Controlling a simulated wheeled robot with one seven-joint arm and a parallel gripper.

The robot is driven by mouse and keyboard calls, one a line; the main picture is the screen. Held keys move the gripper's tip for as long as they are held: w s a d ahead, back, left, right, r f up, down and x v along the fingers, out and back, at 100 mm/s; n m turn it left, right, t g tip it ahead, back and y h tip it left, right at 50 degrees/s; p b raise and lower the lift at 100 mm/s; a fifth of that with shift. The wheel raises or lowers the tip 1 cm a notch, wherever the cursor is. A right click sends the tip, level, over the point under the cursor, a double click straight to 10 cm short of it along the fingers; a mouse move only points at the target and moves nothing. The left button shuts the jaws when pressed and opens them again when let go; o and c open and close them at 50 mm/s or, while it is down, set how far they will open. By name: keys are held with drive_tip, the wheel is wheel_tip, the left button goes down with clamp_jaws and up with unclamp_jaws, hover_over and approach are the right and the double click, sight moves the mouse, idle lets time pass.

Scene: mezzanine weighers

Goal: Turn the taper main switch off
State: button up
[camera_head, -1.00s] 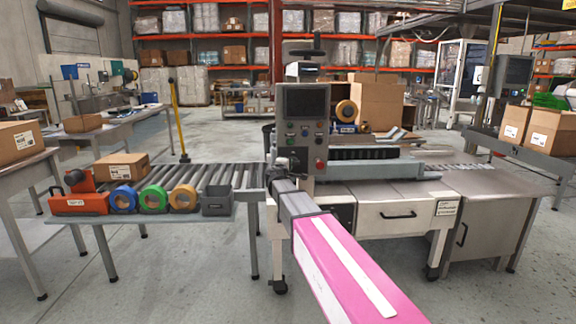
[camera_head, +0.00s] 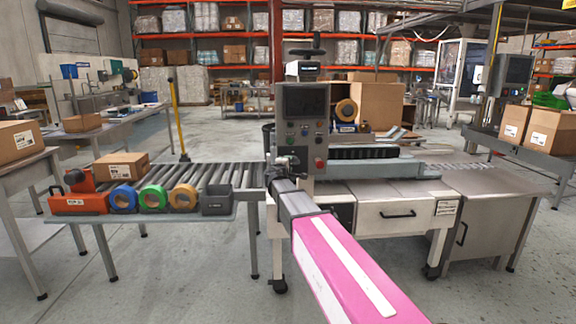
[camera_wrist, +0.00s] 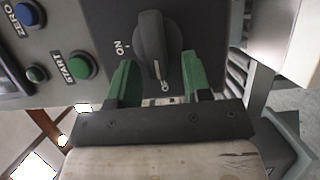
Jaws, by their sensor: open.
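The taper (camera_head: 303,104) has a grey control panel with a dark screen and several buttons. In the wrist view its black rotary switch knob (camera_wrist: 152,45) has its grip bar nearly vertical in the picture, with an ON mark to its left. A mark below the knob is partly hidden and cannot be read. My gripper (camera_wrist: 160,66) is open, its green fingers on either side of the knob's lower end. I cannot tell whether they touch it. In the head view my gripper (camera_head: 286,163) is at the panel's lower left, and the switch is hidden there.
The wrist view shows a green START button (camera_wrist: 81,65) and a blue ZERO button (camera_wrist: 27,14) left of the knob. A roller conveyor (camera_head: 225,177) with tape rolls in front adjoins the taper's left. A steel table (camera_head: 500,185) stands at right.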

drive_tip(key=v, duration=1)
drive_tip(key=shift+s, duration=0.2)
drive_tip(key=s+d+f+m+g, duration=0.45)
drive_tip(key=s+d+f, duration=0.2)
drive_tip(key=f, duration=0.35)
drive_tip(key=s+d+f+m+g, duration=0.5)
drive_tip(key=d+f, duration=0.3)
drive_tip(key=f, duration=0.3)
drive_tip(key=s+f+m+g+y, duration=0.2)
drive_tip(key=s+f, duration=0.3)
drive_tip(key=s, duration=0.4)
drive_tip(key=s+f+m+g+y, duration=0.2)
drive_tip(key=s+f+g+y, duration=0.3)
drive_tip(key=s, duration=0.4)
drive_tip(key=shift+a+f, duration=0.35)
drive_tip(key=shift+f, duration=0.45)
